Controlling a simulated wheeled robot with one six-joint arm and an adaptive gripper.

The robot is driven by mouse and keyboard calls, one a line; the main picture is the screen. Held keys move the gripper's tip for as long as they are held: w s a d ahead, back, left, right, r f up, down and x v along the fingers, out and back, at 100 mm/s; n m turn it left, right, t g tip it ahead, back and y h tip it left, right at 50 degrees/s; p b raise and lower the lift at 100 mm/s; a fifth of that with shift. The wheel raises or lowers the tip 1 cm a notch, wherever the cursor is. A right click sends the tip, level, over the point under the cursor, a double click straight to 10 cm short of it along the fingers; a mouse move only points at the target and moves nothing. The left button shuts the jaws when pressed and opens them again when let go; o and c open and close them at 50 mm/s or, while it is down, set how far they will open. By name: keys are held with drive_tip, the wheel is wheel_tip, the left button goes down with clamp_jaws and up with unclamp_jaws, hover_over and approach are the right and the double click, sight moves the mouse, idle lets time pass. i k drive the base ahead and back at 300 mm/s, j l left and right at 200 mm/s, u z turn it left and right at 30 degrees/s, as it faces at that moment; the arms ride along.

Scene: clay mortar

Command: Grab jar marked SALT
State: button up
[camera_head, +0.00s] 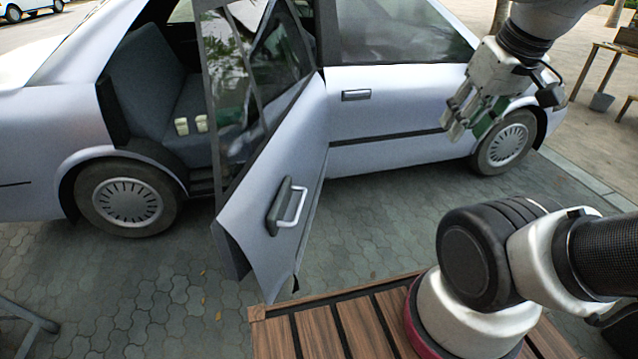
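No label reading SALT can be made out in this view. Two small pale containers, a left one (181,126) and a right one (201,123), stand side by side on the rear seat of the silver car, seen through the open door. They are too small to read any marking. My gripper (462,122) hangs at the upper right, in front of the car's side and well to the right of the containers. Its fingers point down and left. A green patch (487,122) shows at the fingers; I cannot tell what it is or whether the fingers hold it.
The car's rear door (270,185) stands open toward me, just right of the containers, with its handle (290,207) facing me. The dark seat (146,78) is visible through the opening. Paved ground lies in front of the car. A wooden table (597,75) stands at the far right.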

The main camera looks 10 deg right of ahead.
sight(202, 122)
drive_tip(key=k+j, duration=0.1)
drive_tip(key=j, duration=0.5)
drive_tip(key=k+j, duration=0.1)
drive_tip(key=j, duration=0.55)
drive_tip(key=k+j, duration=0.1)
drive_tip(key=j, duration=0.5)
drive_tip(key=i+j, duration=0.1)
drive_tip(key=j, duration=0.35)
drive_tip(key=i+j, duration=0.1)
drive_tip(key=j, duration=0.35)
drive_tip(key=i+j, duration=0.1)
drive_tip(key=j, duration=0.35)
drive_tip(key=i+j, duration=0.3)
drive_tip(key=i, duration=0.15)
drive_tip(key=i+j, duration=0.25)
drive_tip(key=i, duration=0.2)
drive_tip(key=i+l, duration=0.25)
drive_tip(key=i, duration=0.15)
drive_tip(key=i+l, duration=0.2)
drive_tip(key=i, duration=0.2)
drive_tip(key=i+l, duration=0.25)
drive_tip(key=i, duration=0.15)
drive_tip(key=i+l, duration=0.25)
drive_tip(key=l, duration=0.15)
drive_tip(key=i+l, duration=0.15)
drive_tip(key=i, duration=0.35)
drive_tip(key=i+l, duration=0.15)
drive_tip(key=i, duration=0.3)
